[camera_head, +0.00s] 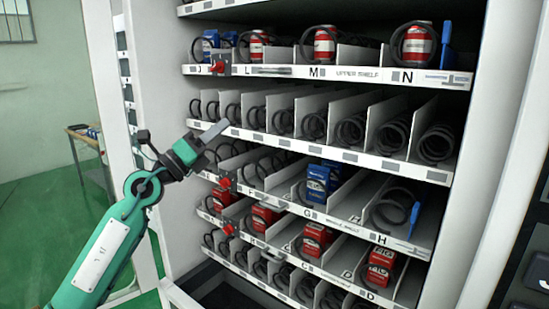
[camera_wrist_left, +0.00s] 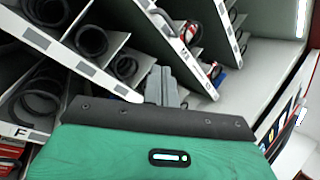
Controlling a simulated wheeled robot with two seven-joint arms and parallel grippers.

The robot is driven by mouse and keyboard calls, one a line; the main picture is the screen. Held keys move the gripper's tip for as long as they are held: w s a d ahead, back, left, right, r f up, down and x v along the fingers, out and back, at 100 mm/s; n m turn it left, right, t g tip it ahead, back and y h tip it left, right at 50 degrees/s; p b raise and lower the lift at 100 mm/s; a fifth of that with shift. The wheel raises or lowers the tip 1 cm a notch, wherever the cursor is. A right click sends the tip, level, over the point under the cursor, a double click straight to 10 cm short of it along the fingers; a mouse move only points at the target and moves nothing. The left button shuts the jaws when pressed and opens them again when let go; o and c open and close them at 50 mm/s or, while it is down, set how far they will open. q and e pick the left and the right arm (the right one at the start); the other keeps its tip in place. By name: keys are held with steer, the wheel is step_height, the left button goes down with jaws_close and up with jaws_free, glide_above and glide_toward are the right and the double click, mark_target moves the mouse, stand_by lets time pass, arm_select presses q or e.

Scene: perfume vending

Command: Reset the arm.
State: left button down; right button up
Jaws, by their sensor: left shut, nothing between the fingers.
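My left arm, green and grey, comes in from the lower left in the head view. Its gripper (camera_head: 213,131) is shut and empty, in front of the left part of the vending machine shelves, near the second shelf's front edge. In the left wrist view the shut grey fingers (camera_wrist_left: 161,86) point towards the shelves, with nothing between them. I cannot tell whether the fingertips touch the shelf edge. My right gripper is not in view.
The vending machine has several shelves with black coils. Red cans (camera_head: 324,43) stand on the upper shelf (camera_head: 345,73). Blue boxes (camera_head: 318,182) and red boxes (camera_head: 381,266) sit lower. A white frame post (camera_head: 114,90) stands left of the shelves. A small table (camera_head: 85,134) is at the far left.

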arm_select(q)
steer(key=s+a+f+n+t+y, duration=0.1)
steer(key=s+a+f+n+y, duration=0.3)
steer(key=f+n+y, duration=0.5)
steer(key=s+a+f+n+t+y, duration=0.1)
steer(key=s+a+f+n+y, duration=0.35)
steer(key=f+n, duration=0.85)
steer(key=s+a+f+n+t+y, duration=0.1)
steer(key=s+a+f+n+y, duration=0.25)
steer(key=f+n+y, duration=0.65)
steer(key=s+a+f+n+g+h, duration=0.1)
steer(key=s+f+n+g+h, duration=0.25)
steer(key=s+f+g, duration=0.8)
steer(key=s+d+f+n+g+h, duration=0.1)
steer(key=s+f, duration=0.5)
steer(key=s, duration=0.4)
steer(key=s+d+f+n+g+h, duration=0.1)
steer(key=s+d+f+g, duration=0.1)
steer(key=s+f, duration=0.55)
step_height(320, 180, down, 30)
steer(key=s+g, duration=0.1)
steer(key=s, duration=0.1)
steer(key=s+a+f+g, duration=0.1)
steer(key=s+a+f, duration=0.2)
steer(key=s+f, duration=1.6)
steer(key=shift+s+a+f+m, duration=0.2)
steer(key=shift+s+f+m, duration=0.05)
steer(key=shift+m, duration=0.1)
